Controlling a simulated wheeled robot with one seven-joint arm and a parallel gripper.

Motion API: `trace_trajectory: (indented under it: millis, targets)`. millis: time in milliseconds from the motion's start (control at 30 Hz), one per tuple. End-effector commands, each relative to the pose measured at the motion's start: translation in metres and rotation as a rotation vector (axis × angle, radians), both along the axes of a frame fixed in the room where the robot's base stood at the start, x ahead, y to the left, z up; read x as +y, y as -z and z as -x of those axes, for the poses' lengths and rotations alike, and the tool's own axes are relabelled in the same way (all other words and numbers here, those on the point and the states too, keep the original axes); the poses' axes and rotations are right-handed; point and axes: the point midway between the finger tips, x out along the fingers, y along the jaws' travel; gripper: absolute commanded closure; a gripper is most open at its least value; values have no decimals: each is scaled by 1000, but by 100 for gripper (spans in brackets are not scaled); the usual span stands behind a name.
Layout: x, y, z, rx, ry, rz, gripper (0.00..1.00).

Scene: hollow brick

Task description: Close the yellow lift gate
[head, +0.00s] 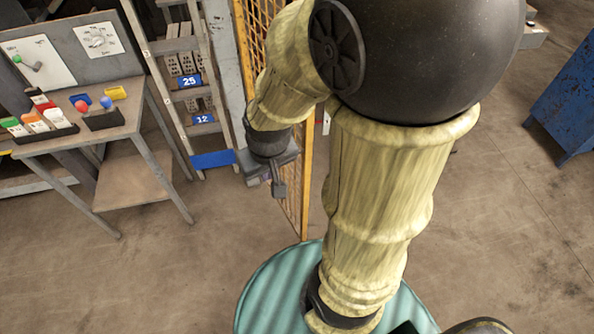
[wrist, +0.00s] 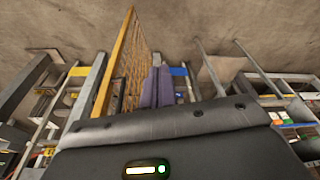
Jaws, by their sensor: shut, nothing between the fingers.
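The yellow lift gate (head: 307,165) has a yellow frame with mesh. In the head view it stands upright and nearly edge-on behind my arm, which hides part of it. In the wrist view the gate (wrist: 128,55) projects out from beside a grey post, so it stands swung open. My gripper (head: 279,189) is shut and empty, pointing down, just left of the gate's free edge in the head view. In the wrist view my gripper's fingers (wrist: 157,84) are together, right of the mesh. I cannot tell whether they touch it.
A grey rack (head: 190,90) with blue number tags 25 and 12 stands left of the gate. A workbench (head: 80,130) with coloured parts and bins is further left. A blue cabinet (head: 567,105) stands at the far right. The floor (head: 180,265) in front is clear.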

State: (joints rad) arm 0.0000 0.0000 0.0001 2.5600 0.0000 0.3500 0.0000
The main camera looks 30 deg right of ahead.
Motion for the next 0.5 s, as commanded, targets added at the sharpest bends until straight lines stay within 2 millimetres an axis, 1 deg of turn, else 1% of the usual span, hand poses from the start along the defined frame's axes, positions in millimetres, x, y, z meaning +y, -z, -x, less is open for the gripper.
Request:
trace_trajectory:
  millis: [167, 267, 367, 467, 500]
  targets:
    - [0, 1, 0, 1, -2, 0, 100]
    - [1, 7, -2, 17, -37, 14, 100]
    - [0, 25, -8, 64, -134, 54, 100]
    - [-2, 53, -18, 147, -307, 128, 100]
    - [-3, 66, -23, 188, -391, 166, 100]
